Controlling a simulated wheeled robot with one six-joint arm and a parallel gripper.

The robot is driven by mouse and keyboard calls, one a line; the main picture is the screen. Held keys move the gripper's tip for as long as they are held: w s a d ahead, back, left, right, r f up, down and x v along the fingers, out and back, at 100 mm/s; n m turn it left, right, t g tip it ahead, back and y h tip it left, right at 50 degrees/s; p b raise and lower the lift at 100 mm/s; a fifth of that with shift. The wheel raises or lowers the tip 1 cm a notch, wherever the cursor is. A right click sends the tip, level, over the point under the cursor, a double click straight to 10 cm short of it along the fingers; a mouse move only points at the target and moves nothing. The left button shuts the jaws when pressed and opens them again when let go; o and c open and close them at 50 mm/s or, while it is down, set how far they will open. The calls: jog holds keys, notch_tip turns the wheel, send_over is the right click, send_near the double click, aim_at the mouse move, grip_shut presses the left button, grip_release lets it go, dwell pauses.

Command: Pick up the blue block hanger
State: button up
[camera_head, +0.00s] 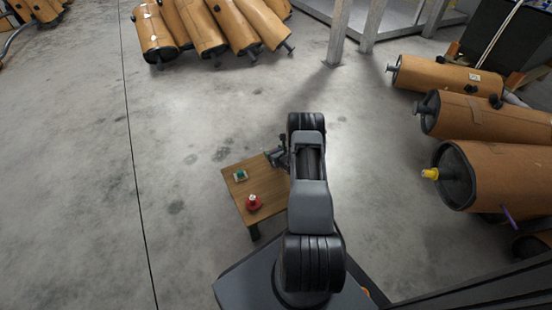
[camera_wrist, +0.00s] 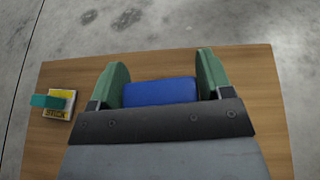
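The blue block hanger (camera_wrist: 160,91) shows in the wrist view as a plain blue block between the two green fingers of my gripper (camera_wrist: 162,75). Its near part is hidden behind the dark gripper body. The fingers stand wide apart, one on either side of it. I cannot tell whether they touch it. In the head view my gripper (camera_head: 276,156) is at the far right corner of the small wooden table (camera_head: 233,191), and the blue block is not visible there.
A small white and yellow item with a teal top (camera_wrist: 54,103) lies left on the table; it also shows in the head view (camera_head: 240,175). A red object (camera_head: 253,202) stands near the table's front. Brown mufflers (camera_head: 490,175) lie at right and behind. Floor left is clear.

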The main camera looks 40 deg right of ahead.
jog(key=c, duration=0.6)
